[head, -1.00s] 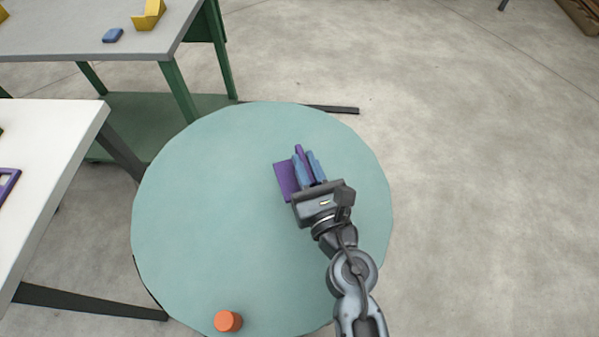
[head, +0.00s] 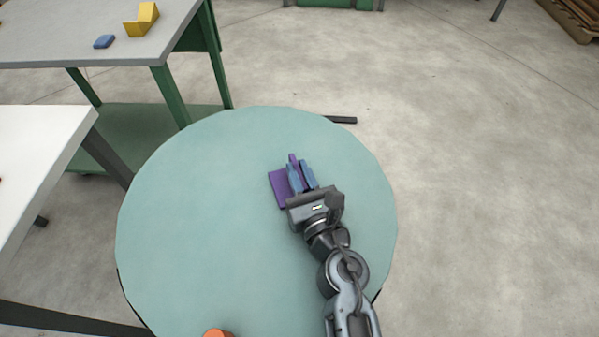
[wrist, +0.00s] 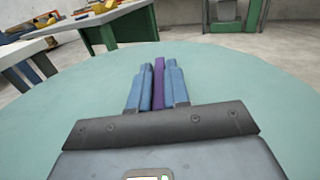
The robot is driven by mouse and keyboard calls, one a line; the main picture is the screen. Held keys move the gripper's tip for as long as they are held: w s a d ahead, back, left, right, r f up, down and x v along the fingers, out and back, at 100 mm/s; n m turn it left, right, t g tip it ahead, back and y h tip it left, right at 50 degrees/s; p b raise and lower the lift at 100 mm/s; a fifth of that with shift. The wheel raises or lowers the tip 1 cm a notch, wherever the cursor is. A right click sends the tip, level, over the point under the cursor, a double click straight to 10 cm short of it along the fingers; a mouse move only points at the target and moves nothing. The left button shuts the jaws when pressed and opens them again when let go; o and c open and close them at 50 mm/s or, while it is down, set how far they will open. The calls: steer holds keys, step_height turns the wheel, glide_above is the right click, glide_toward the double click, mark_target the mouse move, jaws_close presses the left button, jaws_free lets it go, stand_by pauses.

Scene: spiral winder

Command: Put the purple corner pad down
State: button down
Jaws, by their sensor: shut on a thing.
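The purple corner pad (head: 278,187) is an L-shaped piece at the right of the round teal table (head: 190,215) in the head view. One flange shows flat to the left of my gripper. The other flange stands between the two blue fingers and shows as a purple strip in the wrist view (wrist: 158,84). My gripper (head: 301,176) is shut on that upright flange; its fingers also show in the wrist view (wrist: 158,85). The pad is low over or on the tabletop; I cannot tell whether it touches.
An orange cylinder (head: 217,333) stands at the table's near edge. A grey-topped bench (head: 75,45) with a yellow corner piece (head: 142,20) and a blue block (head: 104,41) is at the back left. A white table (head: 35,150) is at the left. The teal table's middle is clear.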

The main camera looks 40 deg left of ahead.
steer(key=c, duration=1.1)
jaws_free()
steer(key=v, duration=1.2)
steer(key=shift+b, duration=0.35)
